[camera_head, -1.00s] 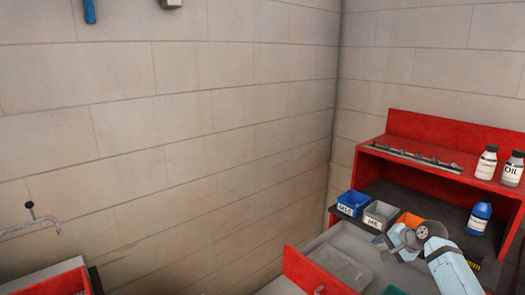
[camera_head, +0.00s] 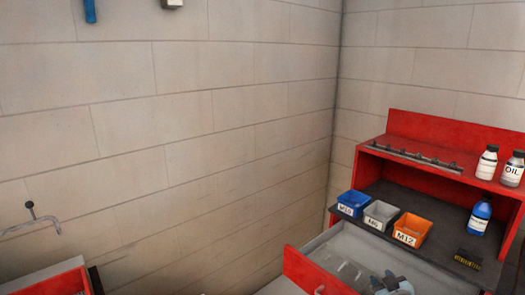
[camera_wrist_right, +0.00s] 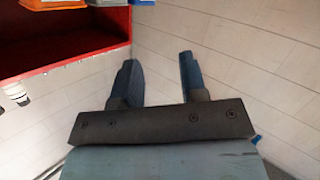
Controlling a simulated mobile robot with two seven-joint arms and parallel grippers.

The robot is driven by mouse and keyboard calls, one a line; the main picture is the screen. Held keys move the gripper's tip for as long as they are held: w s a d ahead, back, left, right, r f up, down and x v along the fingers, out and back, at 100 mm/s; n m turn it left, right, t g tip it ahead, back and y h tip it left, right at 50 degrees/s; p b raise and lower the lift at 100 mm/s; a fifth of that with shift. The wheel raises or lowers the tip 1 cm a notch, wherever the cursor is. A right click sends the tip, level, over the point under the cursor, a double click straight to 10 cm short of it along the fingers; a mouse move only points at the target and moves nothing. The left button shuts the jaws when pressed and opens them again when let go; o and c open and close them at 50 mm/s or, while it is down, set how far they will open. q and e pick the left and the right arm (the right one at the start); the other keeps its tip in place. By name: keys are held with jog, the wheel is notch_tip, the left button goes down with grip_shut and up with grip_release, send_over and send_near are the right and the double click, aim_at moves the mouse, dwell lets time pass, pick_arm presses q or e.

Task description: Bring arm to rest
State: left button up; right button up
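My right gripper (camera_head: 376,284) shows only in part at the bottom edge of the head view, low over the open drawer. In the right wrist view the right gripper (camera_wrist_right: 159,72) has its two dark fingers well apart, with nothing between them. The wall is behind the fingers there. Most of the right arm is out of the head view. My left arm and left gripper are not in view.
A red workbench (camera_head: 418,122) holds blue (camera_head: 353,203), grey (camera_head: 380,215) and orange (camera_head: 411,229) bins, a blue bottle (camera_head: 479,218) and white bottles (camera_head: 486,162) on top. Its drawer (camera_head: 335,250) stands open. The floor-side wall area at centre is clear.

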jog(key=s+a+f+g, duration=0.1)
jog(key=s+a+f, duration=0.2)
jog(key=s, duration=0.2)
jog(key=s+a+f+y, duration=0.1)
jog(key=s+a+f, duration=0.1)
jog(key=s+f, duration=0.3)
jog(key=s+a+f+g, duration=0.1)
jog(key=s+a+f, duration=0.15)
jog(key=s, duration=0.35)
jog(key=s+a+f+g, duration=0.1)
jog(key=s+a, duration=0.2)
jog(key=s, duration=0.7)
jog(key=s+a+f+m+g+y, duration=0.1)
jog(key=s+a, duration=0.3)
jog(key=s, duration=0.6)
jog(key=shift+s+a+f+y, duration=0.2)
jog(key=shift+a+f+y, duration=0.1)
jog(key=shift+f, duration=0.25)
